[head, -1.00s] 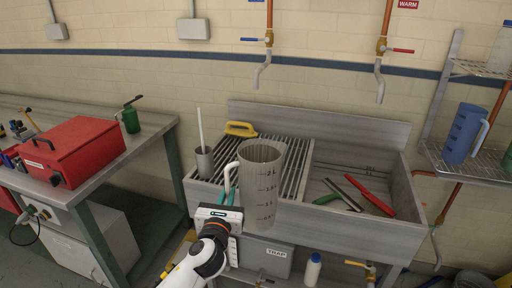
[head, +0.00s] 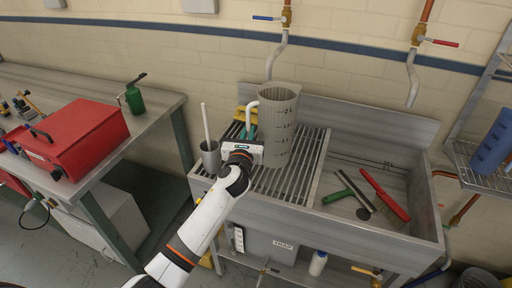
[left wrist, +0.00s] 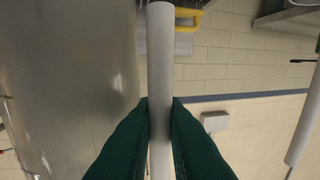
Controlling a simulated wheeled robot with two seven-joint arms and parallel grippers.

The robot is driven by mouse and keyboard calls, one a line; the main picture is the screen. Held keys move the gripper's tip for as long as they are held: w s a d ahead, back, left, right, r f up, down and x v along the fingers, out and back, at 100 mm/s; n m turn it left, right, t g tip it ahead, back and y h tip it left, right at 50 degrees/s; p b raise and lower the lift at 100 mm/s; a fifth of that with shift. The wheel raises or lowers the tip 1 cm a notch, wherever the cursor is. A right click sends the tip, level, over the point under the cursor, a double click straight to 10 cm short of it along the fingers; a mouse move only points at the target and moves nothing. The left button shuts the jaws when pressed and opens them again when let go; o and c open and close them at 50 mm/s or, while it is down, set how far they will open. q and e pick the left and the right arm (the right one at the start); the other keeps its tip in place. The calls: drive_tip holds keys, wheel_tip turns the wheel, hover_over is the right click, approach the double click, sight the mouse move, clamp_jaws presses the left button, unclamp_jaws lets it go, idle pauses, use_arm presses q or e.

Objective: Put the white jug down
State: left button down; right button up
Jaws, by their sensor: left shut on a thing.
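The white jug (head: 277,128), a tall translucent measuring jug with level marks, is upright over the slatted drainer (head: 306,172) on the left of the sink unit. I cannot tell whether its base touches the slats. My left gripper (head: 249,132) is shut on the jug's white handle, on the jug's left side. In the left wrist view the green fingers (left wrist: 159,125) close on the handle (left wrist: 160,60) from both sides, and the jug's grey wall (left wrist: 70,80) fills the left. My right gripper is not in view.
A grey cup with a white rod (head: 211,156) stands left of the jug on the drainer. A yellow-handled item (head: 240,114) is behind. The basin holds a green-handled tool (head: 349,188) and a red one (head: 384,195). A red case (head: 77,137) sits on the left bench.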

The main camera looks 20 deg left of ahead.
use_arm(q)
wheel_tip(320, 180, down, 6)
drive_tip(key=shift+f+b, duration=0.1)
drive_tip(key=shift+b, duration=0.9)
drive_tip(key=shift+s+f, duration=0.1)
drive_tip(key=shift+s, duration=0.05)
drive_tip(key=shift+f, duration=0.15)
drive_tip(key=c, duration=1.5)
unclamp_jaws()
